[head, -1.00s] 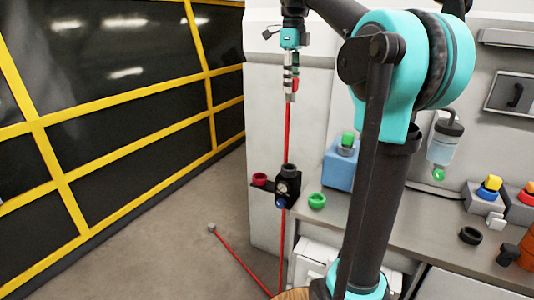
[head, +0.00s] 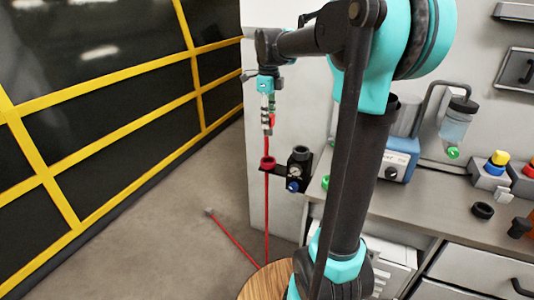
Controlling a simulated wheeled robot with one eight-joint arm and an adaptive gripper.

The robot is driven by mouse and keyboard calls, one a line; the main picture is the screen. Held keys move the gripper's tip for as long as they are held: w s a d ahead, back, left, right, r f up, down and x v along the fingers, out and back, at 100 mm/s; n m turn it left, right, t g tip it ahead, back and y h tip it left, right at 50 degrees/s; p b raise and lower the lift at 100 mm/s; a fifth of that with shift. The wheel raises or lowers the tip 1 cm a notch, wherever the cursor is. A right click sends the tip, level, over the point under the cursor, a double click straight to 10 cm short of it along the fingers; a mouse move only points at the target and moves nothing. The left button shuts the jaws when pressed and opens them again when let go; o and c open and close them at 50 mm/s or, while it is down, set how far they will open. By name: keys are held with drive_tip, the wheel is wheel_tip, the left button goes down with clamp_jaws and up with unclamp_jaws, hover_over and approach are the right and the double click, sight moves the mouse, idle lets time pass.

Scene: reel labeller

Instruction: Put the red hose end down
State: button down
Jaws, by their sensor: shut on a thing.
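My gripper (head: 267,127) points down in the head view, left of the light wall cabinet's middle. It is shut on the red hose end, whose small grey and red fitting shows only partly between the fingers. The red hose (head: 267,215) hangs almost straight down from it to the wooden round top (head: 265,284). A red ring holder (head: 268,163) lies below the gripper in the picture, in line with the hose; I cannot tell whether they touch. A grey-tipped end (head: 210,211) of a red hose lies low over the floor at left.
A black regulator (head: 298,170) with a gauge and blue knob stands right of the red ring. The bench (head: 420,208) at right carries a blue device (head: 398,160), a black ring (head: 482,211) and coloured buttons. A yellow-framed dark fence (head: 100,110) runs along the left.

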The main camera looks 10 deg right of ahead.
wheel_tip(320, 180, down, 13)
drive_tip(key=shift+f, duration=0.1)
idle(0.3)
drive_tip(key=c, duration=1.1)
unclamp_jaws()
drive_tip(key=shift+f, duration=0.1)
drive_tip(key=shift+c, duration=0.2)
wheel_tip(320, 180, up, 12)
drive_tip(key=shift+s, duration=0.1)
drive_tip(key=s+d+f+n+t, duration=0.2)
drive_tip(key=s+f+n, duration=0.8)
drive_tip(key=s+n, duration=0.1)
drive_tip(key=s+d+f+n+t, duration=0.2)
drive_tip(key=s+f+n, duration=0.9)
drive_tip(key=n, duration=0.2)
drive_tip(key=shift+f+n, duration=0.15)
drive_tip(key=shift+n, duration=0.25)
